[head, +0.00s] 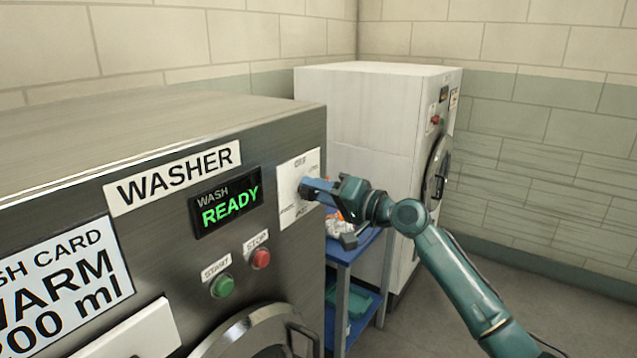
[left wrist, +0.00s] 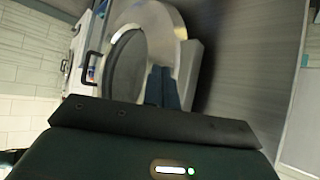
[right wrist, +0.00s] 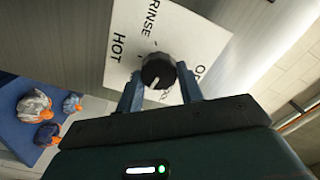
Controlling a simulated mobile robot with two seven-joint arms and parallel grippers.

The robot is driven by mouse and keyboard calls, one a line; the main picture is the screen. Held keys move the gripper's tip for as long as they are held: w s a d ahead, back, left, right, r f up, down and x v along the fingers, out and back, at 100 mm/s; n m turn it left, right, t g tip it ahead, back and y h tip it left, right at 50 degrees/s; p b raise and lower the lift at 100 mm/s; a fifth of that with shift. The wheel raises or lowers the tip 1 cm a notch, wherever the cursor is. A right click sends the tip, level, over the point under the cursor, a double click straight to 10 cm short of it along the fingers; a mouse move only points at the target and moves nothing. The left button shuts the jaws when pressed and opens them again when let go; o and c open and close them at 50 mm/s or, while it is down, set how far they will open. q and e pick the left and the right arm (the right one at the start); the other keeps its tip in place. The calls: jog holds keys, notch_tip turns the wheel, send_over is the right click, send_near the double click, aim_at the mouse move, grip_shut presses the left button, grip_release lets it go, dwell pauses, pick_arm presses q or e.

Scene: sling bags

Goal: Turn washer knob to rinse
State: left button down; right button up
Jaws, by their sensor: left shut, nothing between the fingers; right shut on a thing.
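The washer (head: 160,260) is a grey metal machine at the left of the head view. Its white dial plate (head: 288,168) is at the panel's right end. In the right wrist view the round black knob (right wrist: 157,68) sits on the dial plate (right wrist: 185,35), with RINSE and HOT readable and other labels partly hidden. A pale mark on the knob points toward the bottom of that view. My right gripper (head: 306,189) is shut on the knob, one blue finger on each side. My left gripper (left wrist: 162,75) is shut and empty, in front of the washer's round door (left wrist: 128,62).
The washer display (head: 228,202) reads WASH READY. A green START button (head: 222,286) and red STOP button (head: 261,258) are below it. A blue cart (head: 345,268) holding small bags (right wrist: 35,105) stands between the washer and a white machine (head: 350,120).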

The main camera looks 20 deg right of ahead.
jog(key=m, duration=0.4)
jog(key=m+p, duration=0.1)
jog(key=m, duration=0.4)
jog(key=m+p, duration=0.1)
jog(key=m, duration=0.3)
jog(key=shift+f+m, duration=0.25)
jog(key=shift+m, duration=0.15)
jog(key=m, duration=0.7)
jog(key=shift+f, duration=0.1)
jog(key=m, duration=0.6)
jog(key=shift+s+a+m, duration=0.15)
jog(key=shift+a+m, duration=0.05)
jog(key=shift+m, duration=0.2)
jog(key=o, duration=1)
